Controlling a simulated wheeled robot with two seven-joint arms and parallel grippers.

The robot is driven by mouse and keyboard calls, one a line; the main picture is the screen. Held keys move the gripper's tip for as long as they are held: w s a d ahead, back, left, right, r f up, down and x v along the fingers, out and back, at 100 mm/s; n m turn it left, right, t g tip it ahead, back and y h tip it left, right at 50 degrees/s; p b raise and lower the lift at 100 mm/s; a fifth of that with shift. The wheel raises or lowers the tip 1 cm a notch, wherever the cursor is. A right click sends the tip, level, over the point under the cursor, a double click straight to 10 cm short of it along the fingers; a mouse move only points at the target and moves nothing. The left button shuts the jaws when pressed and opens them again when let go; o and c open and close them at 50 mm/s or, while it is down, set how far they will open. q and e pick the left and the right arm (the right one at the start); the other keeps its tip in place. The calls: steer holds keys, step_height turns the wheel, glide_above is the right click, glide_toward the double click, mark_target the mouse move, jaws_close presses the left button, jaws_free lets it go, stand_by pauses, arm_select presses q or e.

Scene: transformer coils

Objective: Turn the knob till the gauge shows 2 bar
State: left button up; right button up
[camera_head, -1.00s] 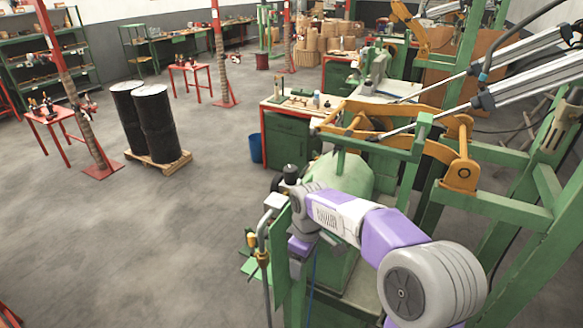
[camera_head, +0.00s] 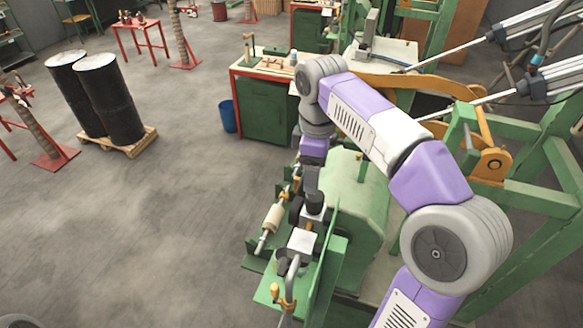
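My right arm comes in from the lower right and bends down over the green machine (camera_head: 355,195). Its gripper (camera_head: 311,212) points down beside silver blocks and a bent grey pipe (camera_head: 290,277) on the machine's left side. A black knob-like piece (camera_head: 314,201) shows at the gripper's end. I cannot tell whether it is the knob or part of the gripper, or whether the fingers touch anything. A silver block (camera_head: 302,242) sits just in front, at the top of the pipe. No gauge face is readable from here. My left gripper is not in view.
A green plate (camera_head: 328,265) stands upright beside the pipe. A roller (camera_head: 272,218) lies left of the gripper. Orange levers (camera_head: 440,84) and a green frame (camera_head: 535,195) stand to the right. A workbench (camera_head: 265,105), blue bin (camera_head: 228,116) and black drums (camera_head: 110,98) are behind.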

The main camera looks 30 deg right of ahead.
mark_target(317, 196)
steer(key=shift+w+f, duration=0.1)
steer(key=shift+f, duration=0.25)
steer(key=s+f, duration=0.2)
steer(key=f, duration=0.1)
steer(key=shift+s+f+b, duration=0.15)
steer(key=shift+s+b, duration=0.15)
steer(key=shift+b, duration=0.1)
steer(key=f, duration=0.1)
steer(key=w+f, duration=0.1)
steer(key=f, duration=0.1)
steer(key=shift+w, duration=0.1)
steer(key=shift+s, duration=0.25)
steer(key=shift+w, duration=0.15)
steer(key=c, duration=1.1)
